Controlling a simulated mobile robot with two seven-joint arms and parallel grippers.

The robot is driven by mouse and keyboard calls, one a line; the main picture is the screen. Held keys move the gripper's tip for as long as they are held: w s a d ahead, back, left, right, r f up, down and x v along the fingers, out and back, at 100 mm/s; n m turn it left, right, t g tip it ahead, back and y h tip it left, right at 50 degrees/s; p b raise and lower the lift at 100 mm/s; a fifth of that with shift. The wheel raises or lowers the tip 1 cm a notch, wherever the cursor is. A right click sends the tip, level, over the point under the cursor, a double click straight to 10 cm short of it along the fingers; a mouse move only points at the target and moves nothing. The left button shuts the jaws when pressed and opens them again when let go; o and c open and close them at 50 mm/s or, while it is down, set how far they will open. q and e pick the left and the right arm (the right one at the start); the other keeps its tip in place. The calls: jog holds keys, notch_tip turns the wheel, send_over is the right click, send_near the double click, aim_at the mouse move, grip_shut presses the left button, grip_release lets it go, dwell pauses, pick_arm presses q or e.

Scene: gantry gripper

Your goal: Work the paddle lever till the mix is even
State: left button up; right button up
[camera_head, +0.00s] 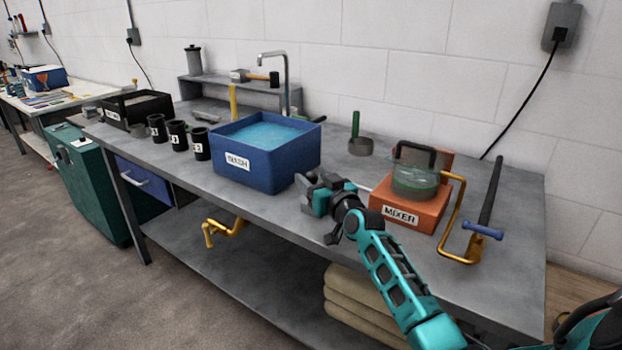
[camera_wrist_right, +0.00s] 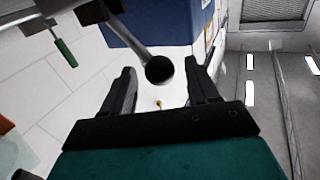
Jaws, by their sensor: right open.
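The mixer (camera_head: 408,212) is an orange box labelled MIXER, with a clear bowl (camera_head: 414,181) of green mix on top. Streaks or evenness in the mix are too small to tell. A pale metal lever rod (camera_head: 363,188) shows between the mixer and my right gripper (camera_head: 318,183). In the right wrist view, a metal lever with a round black knob (camera_wrist_right: 159,69) lies ahead of and between the open fingers of my right gripper (camera_wrist_right: 164,86). The fingers appear apart from the knob and hold nothing. My left gripper is not in view.
A blue bin (camera_head: 242,173) of bluish liquid stands left of my right gripper. A yellow crank-shaped bar (camera_head: 457,218) and a dark rod with a blue handle (camera_head: 484,230) are right of the mixer. A green-handled cup (camera_head: 361,146) stands behind.

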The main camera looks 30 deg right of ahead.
jog(key=shift+w+d, duration=0.1)
jog(key=shift+w, duration=0.85)
jog(key=shift+c, duration=0.4)
grip_shut()
